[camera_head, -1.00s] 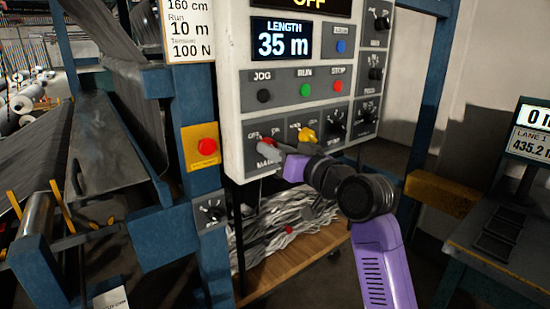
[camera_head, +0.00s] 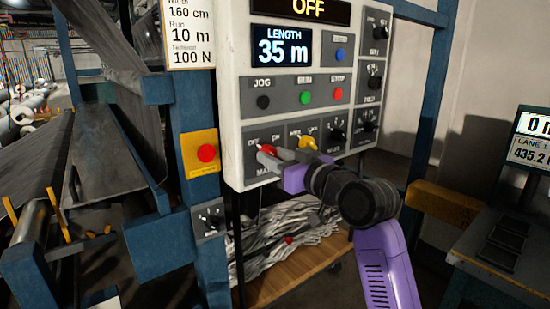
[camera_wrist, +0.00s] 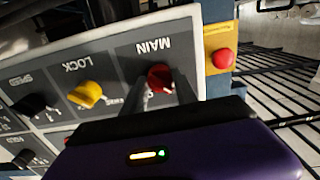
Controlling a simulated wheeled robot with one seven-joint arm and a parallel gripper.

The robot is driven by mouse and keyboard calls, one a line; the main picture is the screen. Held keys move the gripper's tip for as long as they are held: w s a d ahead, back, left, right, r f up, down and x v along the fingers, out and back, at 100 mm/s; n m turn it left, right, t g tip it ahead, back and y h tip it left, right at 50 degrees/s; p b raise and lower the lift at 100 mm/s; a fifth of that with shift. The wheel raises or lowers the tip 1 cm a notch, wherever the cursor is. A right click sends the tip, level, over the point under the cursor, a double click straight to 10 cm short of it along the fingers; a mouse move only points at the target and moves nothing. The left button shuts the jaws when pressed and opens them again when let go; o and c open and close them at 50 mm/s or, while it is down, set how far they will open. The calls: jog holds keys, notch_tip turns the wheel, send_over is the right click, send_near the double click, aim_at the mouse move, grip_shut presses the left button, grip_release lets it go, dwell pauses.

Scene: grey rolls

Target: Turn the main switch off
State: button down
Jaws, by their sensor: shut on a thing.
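The main switch (camera_head: 266,151) is a red knob at the lower left of the grey-white control panel (camera_head: 232,120). In the wrist view the red knob (camera_wrist: 160,78) sits beside the label MAIN, which appears upside down. My gripper (camera_head: 276,156) is at the knob, and in the wrist view its two dark fingers (camera_wrist: 161,90) are on either side of it, shut on it. The fingers and the gripper body hide part of the knob and the labels around it. The upper display (camera_head: 308,8) reads OFF.
A yellow LOCK knob (camera_head: 308,143) is just right of the red one. Black, green and red buttons are above. A red emergency button (camera_head: 206,153) on a yellow plate is on the blue post to the left. A wooden shelf (camera_head: 290,268) is below.

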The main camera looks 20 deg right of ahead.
jog(key=c, duration=1)
grip_release()
jog(key=shift+o, duration=0.2)
jog(key=v, duration=0.7)
jog(key=shift+s+d+b, duration=0.15)
jog(key=shift+s+b, duration=0.15)
jog(key=shift+s, duration=0.05)
